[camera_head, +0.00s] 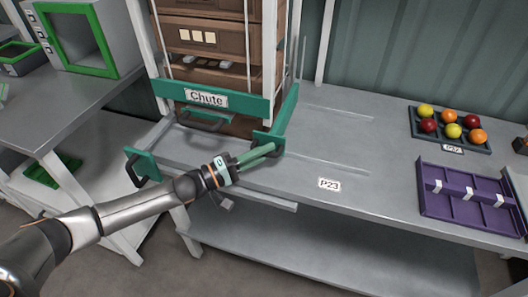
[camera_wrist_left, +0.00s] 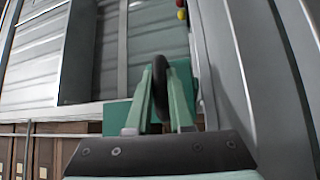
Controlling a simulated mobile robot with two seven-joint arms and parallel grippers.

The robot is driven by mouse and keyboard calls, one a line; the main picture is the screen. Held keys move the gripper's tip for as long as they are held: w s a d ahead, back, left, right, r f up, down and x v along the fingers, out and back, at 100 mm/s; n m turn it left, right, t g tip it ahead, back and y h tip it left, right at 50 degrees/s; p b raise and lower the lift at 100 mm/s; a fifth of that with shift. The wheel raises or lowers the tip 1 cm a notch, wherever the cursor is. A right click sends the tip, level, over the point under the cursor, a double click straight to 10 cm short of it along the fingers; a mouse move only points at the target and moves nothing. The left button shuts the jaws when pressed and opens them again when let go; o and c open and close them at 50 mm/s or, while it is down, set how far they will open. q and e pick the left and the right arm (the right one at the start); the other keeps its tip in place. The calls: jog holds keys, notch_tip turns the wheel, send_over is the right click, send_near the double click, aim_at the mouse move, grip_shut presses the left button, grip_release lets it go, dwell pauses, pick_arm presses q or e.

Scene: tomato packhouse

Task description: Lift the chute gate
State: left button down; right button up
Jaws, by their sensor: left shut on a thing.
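The chute is a tall frame with brown crates in it and a green board labelled "Chute" (camera_head: 160,92) across its front. Green end pieces stand at the lower left (camera_head: 143,163) and lower right (camera_head: 290,104) of the frame. My left gripper (camera_head: 272,149) reaches in from the left to the right-hand green piece. In the left wrist view, its green fingers (camera_wrist_left: 160,98) are shut on a black curved handle (camera_wrist_left: 159,80), with a green plate behind it. The fingers partly hide the handle. My right gripper is not in view.
The grey table (camera_head: 345,150) is bare to the right of the chute, apart from a small label (camera_head: 329,185). Farther right are a tray of colored balls (camera_head: 414,133) and a purple divided tray (camera_head: 455,211). A green-framed box (camera_head: 115,35) stands at the left.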

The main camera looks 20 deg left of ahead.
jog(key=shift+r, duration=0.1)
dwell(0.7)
pick_arm(q)
jog(key=shift+r, duration=0.2)
notch_tip(320, 180, up, 7)
jog(key=p, duration=0.6)
jog(key=shift+f, duration=0.2)
notch_tip(320, 180, up, 4)
jog(key=p, duration=0.3)
jog(key=shift+f+p, duration=0.1)
jog(key=shift+p, duration=0.2)
jog(key=shift+w, duration=0.1)
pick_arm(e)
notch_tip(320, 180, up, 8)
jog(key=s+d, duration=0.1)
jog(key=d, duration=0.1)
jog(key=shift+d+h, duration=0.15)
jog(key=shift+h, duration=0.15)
pick_arm(q)
jog(key=shift+r, duration=0.25)
jog(key=c, duration=1)
grip_release()
jog(key=shift+o, duration=1)
jog(key=shift+f, duration=0.1)
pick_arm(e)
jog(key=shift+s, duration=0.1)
